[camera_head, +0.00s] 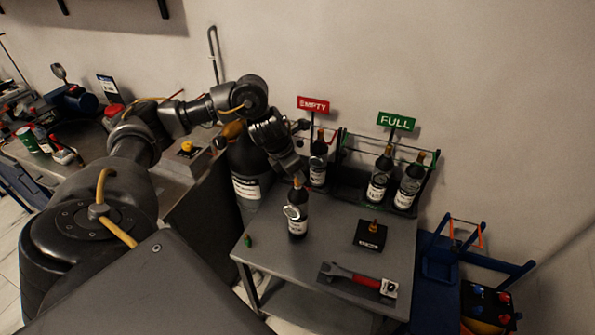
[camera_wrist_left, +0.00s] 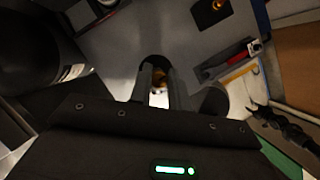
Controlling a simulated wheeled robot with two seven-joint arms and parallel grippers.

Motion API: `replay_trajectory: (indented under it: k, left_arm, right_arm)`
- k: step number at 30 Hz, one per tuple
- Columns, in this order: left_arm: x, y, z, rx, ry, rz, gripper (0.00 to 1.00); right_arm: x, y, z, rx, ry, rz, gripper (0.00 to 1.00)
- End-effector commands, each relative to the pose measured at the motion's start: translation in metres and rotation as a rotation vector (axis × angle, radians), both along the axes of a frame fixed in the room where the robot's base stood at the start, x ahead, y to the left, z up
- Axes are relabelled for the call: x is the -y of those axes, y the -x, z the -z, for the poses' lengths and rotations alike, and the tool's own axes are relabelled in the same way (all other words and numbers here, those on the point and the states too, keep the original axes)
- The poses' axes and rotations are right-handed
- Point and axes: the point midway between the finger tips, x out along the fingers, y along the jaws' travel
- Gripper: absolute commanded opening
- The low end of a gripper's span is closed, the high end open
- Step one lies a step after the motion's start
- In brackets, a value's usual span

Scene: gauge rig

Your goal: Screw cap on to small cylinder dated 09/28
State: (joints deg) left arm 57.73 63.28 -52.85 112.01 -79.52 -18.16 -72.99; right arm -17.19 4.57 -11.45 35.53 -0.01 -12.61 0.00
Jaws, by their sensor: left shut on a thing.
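A small dark cylinder (camera_head: 297,215) with a pale label stands upright on the grey table (camera_head: 330,238), near its back left; its date is too small to read. My left gripper (camera_head: 292,173) comes down from above onto its top. In the left wrist view the gripper's fingers (camera_wrist_left: 160,84) are shut around a brass-coloured piece (camera_wrist_left: 158,72) over the dark cylinder. I cannot tell whether that piece is the cap or the cylinder's valve. A black block (camera_head: 370,236) with a brass-yellow piece on top sits to the right. My right gripper is not in view.
A rack behind holds small cylinders (camera_head: 380,178) under the green FULL sign (camera_head: 395,121) and one (camera_head: 318,165) by the red EMPTY sign (camera_head: 313,104). A large dark cylinder (camera_head: 244,170) stands left. A red-handled wrench (camera_head: 355,278) lies near the front edge.

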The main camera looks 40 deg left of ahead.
Motion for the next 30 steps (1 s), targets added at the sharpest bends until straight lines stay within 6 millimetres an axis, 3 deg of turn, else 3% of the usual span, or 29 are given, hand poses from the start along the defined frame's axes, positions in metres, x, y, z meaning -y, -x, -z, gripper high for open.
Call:
replay_trajectory:
  k: [15, 30]
  left_arm:
    - [0.000, -0.001, 0.002, 0.002, 0.000, 0.243, 0.00]
    - [0.000, 0.000, 0.000, 0.001, 0.000, 0.309, 0.00]
  right_arm:
    - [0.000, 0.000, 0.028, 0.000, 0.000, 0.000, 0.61]
    - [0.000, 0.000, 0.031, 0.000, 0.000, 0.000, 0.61]
